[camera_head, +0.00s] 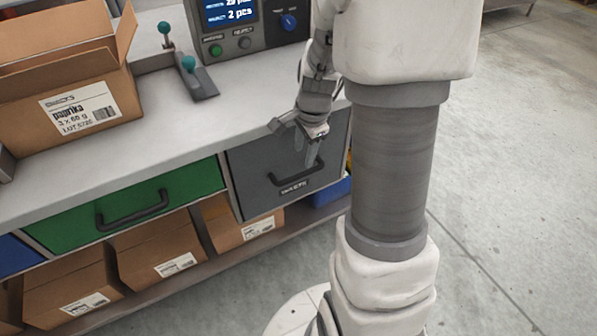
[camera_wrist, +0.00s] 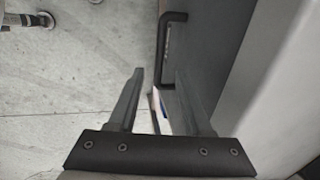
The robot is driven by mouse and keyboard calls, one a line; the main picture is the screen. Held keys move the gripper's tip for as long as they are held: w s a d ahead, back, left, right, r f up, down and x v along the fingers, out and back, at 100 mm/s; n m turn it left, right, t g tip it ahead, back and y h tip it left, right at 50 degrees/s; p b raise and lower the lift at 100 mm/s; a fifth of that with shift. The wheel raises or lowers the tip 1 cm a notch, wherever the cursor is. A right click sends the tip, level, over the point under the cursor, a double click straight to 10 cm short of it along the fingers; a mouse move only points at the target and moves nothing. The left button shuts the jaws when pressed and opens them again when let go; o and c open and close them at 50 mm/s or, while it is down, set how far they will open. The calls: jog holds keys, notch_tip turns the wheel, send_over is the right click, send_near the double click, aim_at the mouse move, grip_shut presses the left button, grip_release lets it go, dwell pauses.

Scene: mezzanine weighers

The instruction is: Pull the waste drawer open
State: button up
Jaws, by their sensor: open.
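The waste drawer (camera_head: 262,160) is the grey front under the right end of the bench, with a dark bar handle (camera_head: 300,181) and a label below it. It looks shut, about level with the green drawer beside it. My gripper (camera_head: 305,150) is open and empty in front of its upper part, close to the handle. In the wrist view the drawer front (camera_wrist: 215,40) fills the upper right. The handle (camera_wrist: 163,45) lies ahead of my open fingers (camera_wrist: 160,76), lined up between their tips. Whether a finger touches it I cannot tell.
A green drawer (camera_head: 120,205) is to the left. Cardboard boxes (camera_head: 155,252) and a blue bin (camera_head: 332,190) sit on the shelf below. On the bench are an open paprika carton (camera_head: 60,95) and a weigher display (camera_head: 232,15). The floor (camera_head: 510,150) to the right is clear.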

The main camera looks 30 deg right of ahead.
aim_at(300, 174)
jog(key=f+b, duration=0.1)
jog(key=f, duration=0.2)
jog(key=w+f+b, duration=0.1)
jog(key=f, duration=0.2)
jog(key=f+b, duration=0.1)
jog(key=f, duration=0.2)
jog(key=shift+w, duration=0.4)
jog(key=shift+r, duration=0.1)
grip_shut()
dwell(0.7)
